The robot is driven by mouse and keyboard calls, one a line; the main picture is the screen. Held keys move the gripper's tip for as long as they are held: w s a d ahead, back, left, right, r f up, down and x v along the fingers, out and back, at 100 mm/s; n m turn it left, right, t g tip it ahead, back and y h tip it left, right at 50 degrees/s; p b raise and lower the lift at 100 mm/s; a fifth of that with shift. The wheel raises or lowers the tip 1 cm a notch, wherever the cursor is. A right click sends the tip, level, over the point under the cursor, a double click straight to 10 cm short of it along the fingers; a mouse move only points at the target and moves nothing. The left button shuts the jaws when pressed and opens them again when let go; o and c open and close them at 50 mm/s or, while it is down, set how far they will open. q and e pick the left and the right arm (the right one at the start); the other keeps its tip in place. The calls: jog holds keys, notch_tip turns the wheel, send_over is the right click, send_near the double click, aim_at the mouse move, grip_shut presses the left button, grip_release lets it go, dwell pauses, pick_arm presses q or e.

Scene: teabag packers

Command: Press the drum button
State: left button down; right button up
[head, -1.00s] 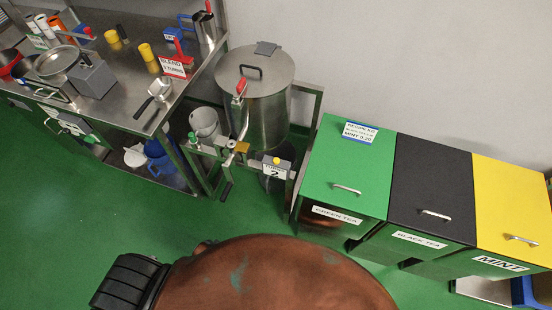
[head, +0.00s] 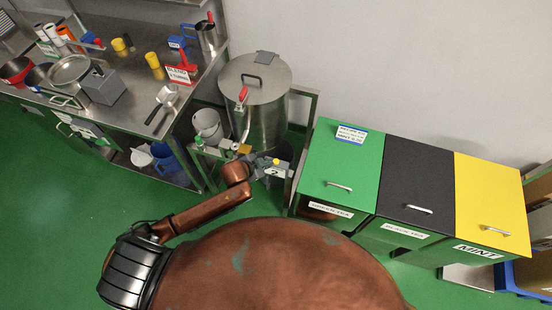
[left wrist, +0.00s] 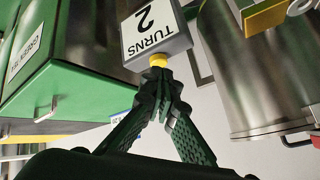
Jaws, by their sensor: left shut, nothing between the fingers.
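The drum button is a yellow knob (head: 276,161) on a small grey box with a "TURNS 2" sign, beside the steel drum (head: 262,100). In the left wrist view the yellow button (left wrist: 158,60) sticks out of the grey box (left wrist: 157,35), which appears upside down. My left gripper (left wrist: 160,82) is shut and empty, its dark fingertips right at the button; I cannot tell if they touch it. In the head view my left gripper (head: 264,163) is beside the box and partly hides its sign. My right gripper is not in view.
Green (head: 340,165), black (head: 425,185) and yellow (head: 490,205) bins stand right of the drum. A steel bench (head: 135,110) with tools and a red sign (head: 178,74) is at left. A yellow block (head: 244,149) sits on the drum's frame near my gripper. Green floor is open in front.

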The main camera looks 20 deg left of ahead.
pick_arm(q)
jog(key=w+d+r+m+p, duration=0.1)
jog(key=w+d+r+m, duration=0.1)
jog(key=r, duration=0.5)
jog(key=shift+w+r+m+h, duration=0.2)
jog(key=shift+w+m+h, duration=0.2)
jog(key=shift+w+m, duration=0.6)
jog(key=shift+w, duration=0.1)
jog(key=b, duration=0.8)
send_over(275, 162)
notch_tip(275, 162, down, 7)
jog(key=shift+r, duration=0.15)
jog(key=shift+f, duration=1.05)
